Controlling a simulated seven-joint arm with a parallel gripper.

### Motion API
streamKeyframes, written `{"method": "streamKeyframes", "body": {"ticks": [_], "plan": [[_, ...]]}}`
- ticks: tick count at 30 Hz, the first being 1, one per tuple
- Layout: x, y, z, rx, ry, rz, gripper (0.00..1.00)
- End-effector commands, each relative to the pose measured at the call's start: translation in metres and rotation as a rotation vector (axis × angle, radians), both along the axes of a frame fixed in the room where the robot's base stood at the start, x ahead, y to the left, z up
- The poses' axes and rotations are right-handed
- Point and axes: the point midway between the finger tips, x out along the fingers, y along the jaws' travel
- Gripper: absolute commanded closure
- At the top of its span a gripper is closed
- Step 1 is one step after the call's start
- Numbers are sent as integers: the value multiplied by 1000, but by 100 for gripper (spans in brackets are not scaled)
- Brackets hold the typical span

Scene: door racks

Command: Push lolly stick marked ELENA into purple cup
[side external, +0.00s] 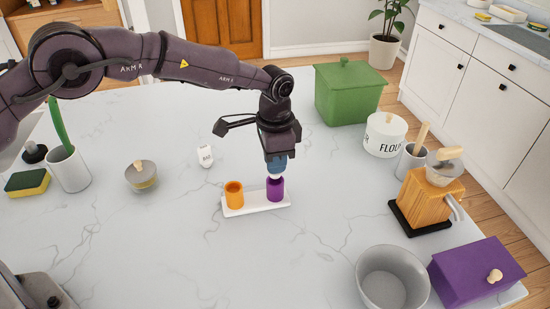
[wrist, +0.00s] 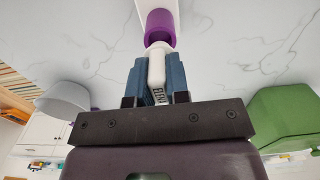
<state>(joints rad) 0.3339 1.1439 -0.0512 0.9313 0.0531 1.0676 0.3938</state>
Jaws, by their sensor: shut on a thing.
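The purple cup (side external: 275,189) stands on the right end of a white tray (side external: 256,206), beside an orange cup (side external: 234,194). My gripper (side external: 276,164) points down just above the purple cup. In the wrist view my gripper (wrist: 156,83) is shut on a white lolly stick (wrist: 156,66) with dark lettering that seems to read ELENA. The stick's far end is at the mouth of the purple cup (wrist: 160,27); I cannot tell how far inside it is. In the side view the fingers mostly hide the stick.
A small white block with lettering (side external: 206,157) lies behind the tray. A glass bowl (side external: 141,177) is at the left. The counter in front of the tray is clear.

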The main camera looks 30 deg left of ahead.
Motion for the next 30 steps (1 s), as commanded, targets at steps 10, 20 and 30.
{"method": "streamKeyframes", "body": {"ticks": [10, 20, 30], "plan": [[0, 0, 0, 0, 0, 0, 100], [0, 0, -1, 0, 0, 0, 100], [0, 0, -9, 1, 1, 0, 100]]}}
